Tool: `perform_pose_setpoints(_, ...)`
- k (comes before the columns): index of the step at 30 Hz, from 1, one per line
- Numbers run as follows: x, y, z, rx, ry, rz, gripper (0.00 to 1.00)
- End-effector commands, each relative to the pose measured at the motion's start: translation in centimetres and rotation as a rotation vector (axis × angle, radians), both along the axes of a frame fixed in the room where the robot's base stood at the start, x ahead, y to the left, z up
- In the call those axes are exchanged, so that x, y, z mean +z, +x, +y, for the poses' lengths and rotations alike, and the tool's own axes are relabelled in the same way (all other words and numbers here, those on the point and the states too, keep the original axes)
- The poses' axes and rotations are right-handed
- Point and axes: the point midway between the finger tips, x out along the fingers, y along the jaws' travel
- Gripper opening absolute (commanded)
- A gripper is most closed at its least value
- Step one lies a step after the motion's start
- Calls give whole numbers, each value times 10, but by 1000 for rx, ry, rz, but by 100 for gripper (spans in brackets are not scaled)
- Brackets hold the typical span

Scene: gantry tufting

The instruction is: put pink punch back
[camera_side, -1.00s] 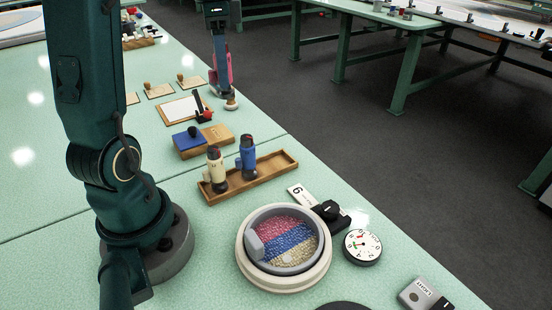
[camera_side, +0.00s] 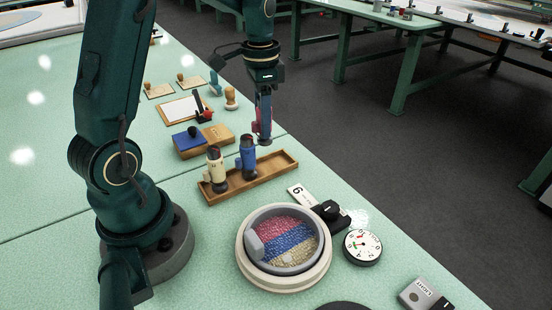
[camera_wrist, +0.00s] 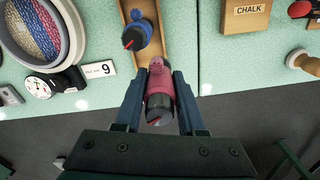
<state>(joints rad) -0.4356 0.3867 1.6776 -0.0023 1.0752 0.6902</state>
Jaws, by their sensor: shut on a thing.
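My gripper (camera_side: 263,120) is shut on the pink punch (camera_side: 256,117), which hangs upright above the far right part of the wooden tray (camera_side: 277,163). In the wrist view the pink punch (camera_wrist: 160,92) sits between both fingers of my gripper (camera_wrist: 160,98), over the tray's end. The blue punch (camera_side: 247,156) and the cream punch (camera_side: 215,170) stand in the tray's left part. The blue punch (camera_wrist: 137,36) also shows in the wrist view. The tray's right part is empty. My gripper's fingers partly hide the pink punch in the side view.
A round hoop (camera_side: 286,283) with striped tufting, a dial gauge (camera_side: 362,247) and a number 9 tag (camera_side: 299,193) lie nearer the camera. A chalk box (camera_side: 216,134) with a blue pad and a wooden-handled stamp (camera_side: 231,98) stand behind the tray. The table edge runs close along the right.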

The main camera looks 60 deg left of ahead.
Motion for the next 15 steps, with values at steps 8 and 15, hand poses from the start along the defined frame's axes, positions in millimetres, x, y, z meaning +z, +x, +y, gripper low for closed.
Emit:
perform_pose_setpoints(8,-18,19,-20,0,1,-1,0)
perform_pose_setpoints(15,-49,18,-20,2,0,3,0)
